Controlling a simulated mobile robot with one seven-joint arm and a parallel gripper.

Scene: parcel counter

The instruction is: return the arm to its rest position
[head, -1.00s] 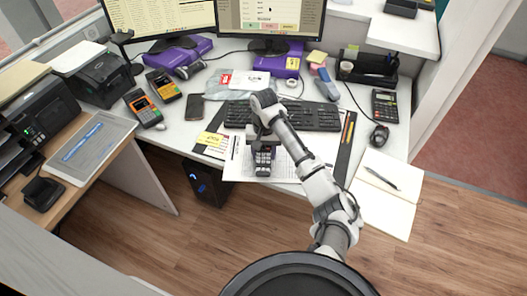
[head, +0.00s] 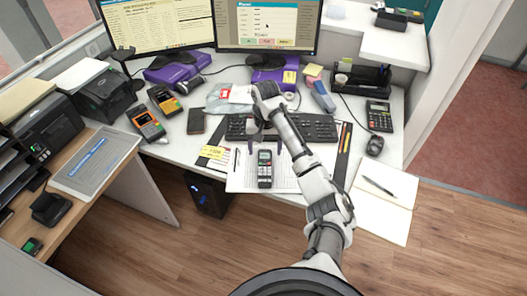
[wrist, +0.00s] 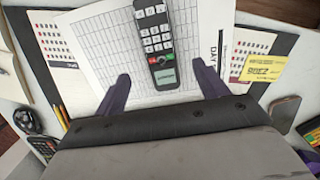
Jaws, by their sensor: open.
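My arm reaches over the desk from the bottom of the head view. My gripper (head: 265,148) is open and empty, pointing down above the front of the desk. In the wrist view its two purple fingers (wrist: 163,80) stand apart. A dark handheld device with a keypad and small screen (head: 264,168) lies on a printed grid sheet (head: 285,177). In the wrist view the device (wrist: 155,40) shows beyond and between the fingertips, with no finger seen touching it.
A keyboard (head: 318,128) lies behind and partly under my arm. An open notebook with a pen (head: 385,205) is at the right, below the mouse (head: 374,146) and calculator (head: 379,116). Two monitors (head: 268,25) stand at the back. A side desk holds a tablet (head: 95,160).

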